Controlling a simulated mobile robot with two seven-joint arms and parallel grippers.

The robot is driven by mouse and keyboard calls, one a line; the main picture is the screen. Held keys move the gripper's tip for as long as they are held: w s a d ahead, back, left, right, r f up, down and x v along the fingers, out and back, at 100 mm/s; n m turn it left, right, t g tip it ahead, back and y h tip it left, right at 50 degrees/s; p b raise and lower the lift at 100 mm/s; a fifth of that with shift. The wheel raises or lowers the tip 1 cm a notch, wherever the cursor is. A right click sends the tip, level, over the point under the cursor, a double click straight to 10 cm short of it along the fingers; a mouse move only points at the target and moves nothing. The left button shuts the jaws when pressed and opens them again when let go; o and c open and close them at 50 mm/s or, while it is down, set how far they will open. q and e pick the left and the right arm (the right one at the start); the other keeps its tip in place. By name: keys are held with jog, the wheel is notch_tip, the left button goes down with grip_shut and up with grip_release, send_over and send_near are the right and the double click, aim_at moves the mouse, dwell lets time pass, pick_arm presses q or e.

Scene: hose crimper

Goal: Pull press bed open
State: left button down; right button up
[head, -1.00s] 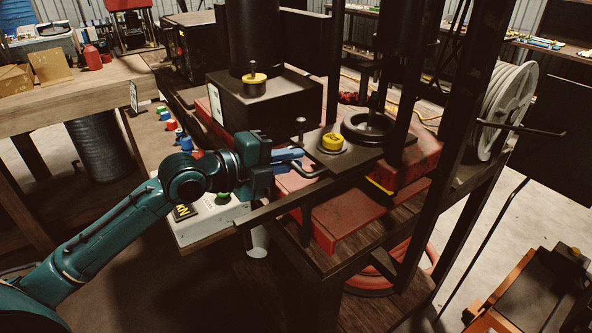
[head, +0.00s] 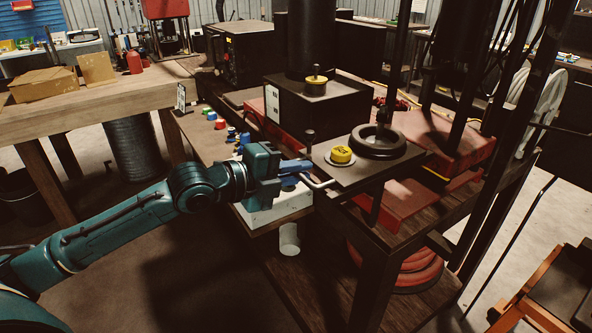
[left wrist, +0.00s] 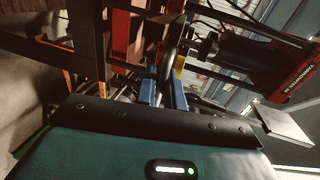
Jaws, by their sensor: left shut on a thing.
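The press bed (head: 352,178) is a dark flat plate with a yellow knob (head: 341,155) and a black ring (head: 378,141) on top. It juts out from the press toward the front left. A pale bent handle (head: 318,184) sticks out from its left edge. My left gripper (head: 300,173), with blue fingers, is shut on this handle. The left wrist view shows the blue fingers (left wrist: 163,88) on either side of a dark bar; detail there is hard to make out. My right gripper is not in view.
A white control box (head: 275,208) sits under my left gripper. A wooden table (head: 110,90) stands at the left, and an orange-framed item (head: 535,300) at the lower right. Open floor lies at the front left.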

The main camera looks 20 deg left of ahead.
pick_arm(q)
jog(key=shift+s+a, duration=0.25)
jog(key=shift+s, duration=0.05)
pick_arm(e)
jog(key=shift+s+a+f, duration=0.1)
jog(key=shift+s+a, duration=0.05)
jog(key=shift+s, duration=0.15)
pick_arm(q)
jog(key=c, duration=1.6)
grip_release()
jog(key=shift+o, duration=0.2)
